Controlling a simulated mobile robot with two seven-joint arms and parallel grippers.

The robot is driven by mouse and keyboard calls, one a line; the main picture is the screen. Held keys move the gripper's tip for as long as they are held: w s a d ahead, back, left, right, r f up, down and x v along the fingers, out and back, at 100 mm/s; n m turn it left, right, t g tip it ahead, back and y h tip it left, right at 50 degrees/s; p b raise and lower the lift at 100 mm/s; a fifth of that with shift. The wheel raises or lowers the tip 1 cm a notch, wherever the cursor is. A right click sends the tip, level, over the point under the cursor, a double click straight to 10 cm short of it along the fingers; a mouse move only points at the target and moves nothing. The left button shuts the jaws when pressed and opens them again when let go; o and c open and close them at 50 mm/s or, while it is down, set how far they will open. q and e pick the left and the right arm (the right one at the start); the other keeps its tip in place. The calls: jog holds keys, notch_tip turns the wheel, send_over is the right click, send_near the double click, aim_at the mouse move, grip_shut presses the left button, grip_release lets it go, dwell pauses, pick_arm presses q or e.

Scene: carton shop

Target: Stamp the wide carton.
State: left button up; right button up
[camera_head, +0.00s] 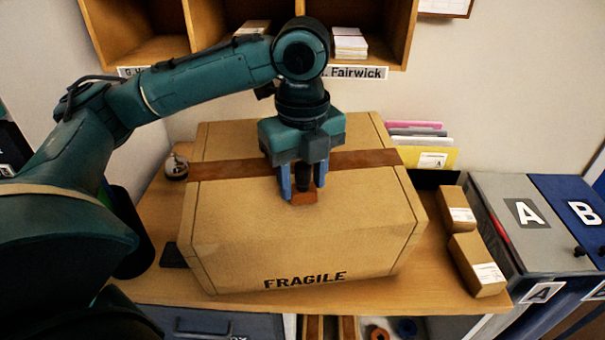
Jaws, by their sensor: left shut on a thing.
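The wide carton (235,230) is a large brown box on the wooden table, with a brown tape band across its top and the word FRAGILE on its front side. My left gripper (303,188) points down over the middle of the carton's top, just in front of the tape. Its blue fingers are shut on a stamp (305,198) with a dark handle and a reddish-brown base. The stamp's base is at or very near the carton's top; I cannot tell if it touches. Any mark under it is hidden. My right gripper is not in view.
Two small cartons (477,264) lie at the right of the table (430,290). Lidded bins A (520,205) and B (580,205) stand farther right. Colored folders (430,155) stand behind. Wooden pigeonholes (380,40) hang above the carton. A small round object (176,167) sits at the left.

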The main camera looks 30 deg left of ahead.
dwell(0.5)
pick_arm(q)
jog(key=shift+r, duration=3.45)
